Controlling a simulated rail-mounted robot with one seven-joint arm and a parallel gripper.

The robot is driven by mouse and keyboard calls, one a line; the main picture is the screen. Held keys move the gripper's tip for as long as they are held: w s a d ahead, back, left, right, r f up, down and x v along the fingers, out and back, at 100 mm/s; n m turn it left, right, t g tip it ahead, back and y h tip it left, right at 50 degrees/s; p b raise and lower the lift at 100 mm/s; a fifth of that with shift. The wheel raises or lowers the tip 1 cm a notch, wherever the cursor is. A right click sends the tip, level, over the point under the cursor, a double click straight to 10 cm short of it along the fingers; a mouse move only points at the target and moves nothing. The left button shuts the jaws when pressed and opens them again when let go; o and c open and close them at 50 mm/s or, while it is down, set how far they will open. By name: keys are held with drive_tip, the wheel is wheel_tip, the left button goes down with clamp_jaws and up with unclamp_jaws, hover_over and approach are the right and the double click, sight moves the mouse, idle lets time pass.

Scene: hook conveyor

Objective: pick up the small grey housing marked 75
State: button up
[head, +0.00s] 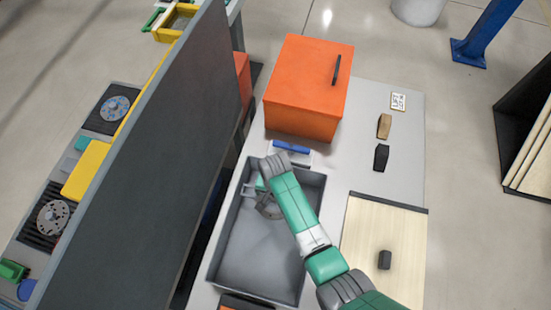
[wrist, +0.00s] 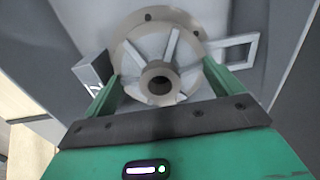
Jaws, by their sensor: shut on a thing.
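A round grey flanged housing with ribs and a raised hollow hub (wrist: 158,82) fills the middle of the wrist view. My gripper (wrist: 163,78) is shut on it, with one green finger on each side. No number is readable on it. In the head view my gripper (head: 264,186) is inside the upper part of the grey bin (head: 317,232), and the housing (head: 268,209) shows partly below my wrist. I cannot tell whether the housing still touches the bin floor.
A grey open frame (wrist: 237,50) and a grey block (wrist: 93,70) lie close beside the housing. An orange box (head: 308,85) stands behind the bin. A wooden board (head: 370,235) with a dark block (head: 385,260) lies to the right. The bin's lower half is empty.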

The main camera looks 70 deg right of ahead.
wheel_tip(320, 180, up, 13)
drive_tip(key=shift+p, duration=0.35)
